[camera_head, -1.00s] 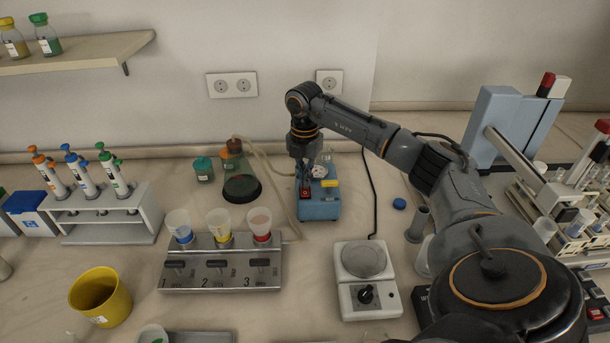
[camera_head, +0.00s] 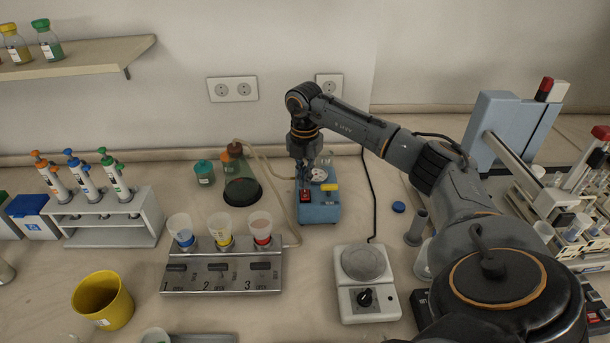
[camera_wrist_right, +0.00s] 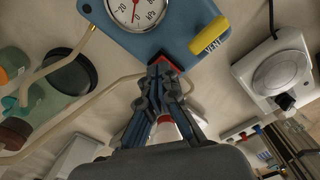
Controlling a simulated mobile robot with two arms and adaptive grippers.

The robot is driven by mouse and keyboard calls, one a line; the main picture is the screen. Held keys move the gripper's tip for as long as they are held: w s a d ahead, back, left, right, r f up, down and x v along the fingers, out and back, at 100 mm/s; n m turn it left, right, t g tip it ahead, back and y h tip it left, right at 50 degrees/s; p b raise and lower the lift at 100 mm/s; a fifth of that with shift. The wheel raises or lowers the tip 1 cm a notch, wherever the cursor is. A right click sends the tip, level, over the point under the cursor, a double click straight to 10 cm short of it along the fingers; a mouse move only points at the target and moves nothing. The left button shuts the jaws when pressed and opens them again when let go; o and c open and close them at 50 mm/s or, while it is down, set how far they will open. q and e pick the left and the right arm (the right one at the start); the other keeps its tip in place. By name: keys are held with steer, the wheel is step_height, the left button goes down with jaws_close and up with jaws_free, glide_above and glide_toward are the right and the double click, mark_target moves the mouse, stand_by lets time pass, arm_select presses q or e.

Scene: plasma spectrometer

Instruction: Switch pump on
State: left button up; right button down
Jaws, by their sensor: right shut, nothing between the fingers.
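The pump is a blue box (camera_head: 320,212) on the bench, with a red switch (camera_head: 305,195), a round gauge and a yellow VENT handle (camera_head: 329,187) on top. The wrist view shows its blue top (camera_wrist_right: 150,38), the gauge (camera_wrist_right: 137,10) with a red needle, and the yellow handle (camera_wrist_right: 209,36). My right gripper (camera_head: 305,181) points down over the switch. In the wrist view its closed fingertips (camera_wrist_right: 163,70) are at the red switch (camera_wrist_right: 171,63) and cover part of it; I cannot tell whether they touch it. My left gripper is not in view.
Left of the pump stand a green flask (camera_head: 241,190) with a tube and a small teal-capped bottle (camera_head: 204,171). A numbered stand (camera_head: 222,276) with several cups is in front left. A white hotplate (camera_head: 368,302) stands in front right, its black cable running behind.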

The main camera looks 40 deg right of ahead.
mark_target(305, 191)
steer(key=shift+r+p, duration=1.7)
steer(key=shift+r, duration=0.85)
steer(key=shift+a+f, duration=0.1)
steer(key=shift+f, duration=0.05)
